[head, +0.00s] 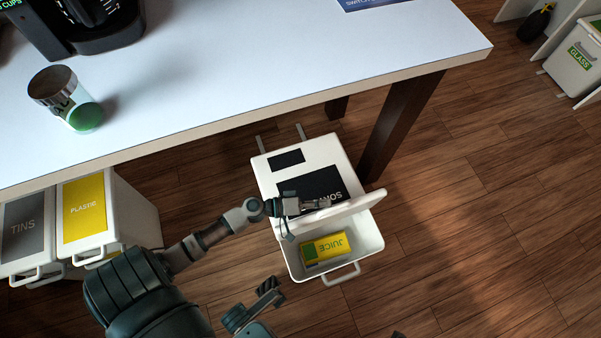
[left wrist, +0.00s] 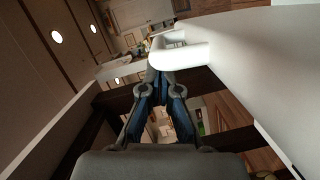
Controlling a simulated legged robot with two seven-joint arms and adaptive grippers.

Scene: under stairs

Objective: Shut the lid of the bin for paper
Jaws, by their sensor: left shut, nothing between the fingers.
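A white bin (head: 293,255) stands on the floor by the table leg. Its front lid flap (head: 345,210) stands raised, seen nearly edge-on, and the front opening shows. A dark label with partly hidden light lettering (head: 320,183) lies on its top behind the flap. A yellow and green juice carton (head: 325,248) lies inside. My left gripper (head: 325,204) is shut and empty at the back side of the flap; contact is unclear. In the left wrist view its fingers (left wrist: 163,78) meet beside a white surface (left wrist: 250,60). Part of my right gripper (head: 268,288) shows at the bottom, its other side cut off.
Bins marked TINS (head: 28,225) and PLASTIC (head: 85,208) stand at left, a GLASS bin (head: 578,70) at upper right. Floor right of the open bin is clear.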

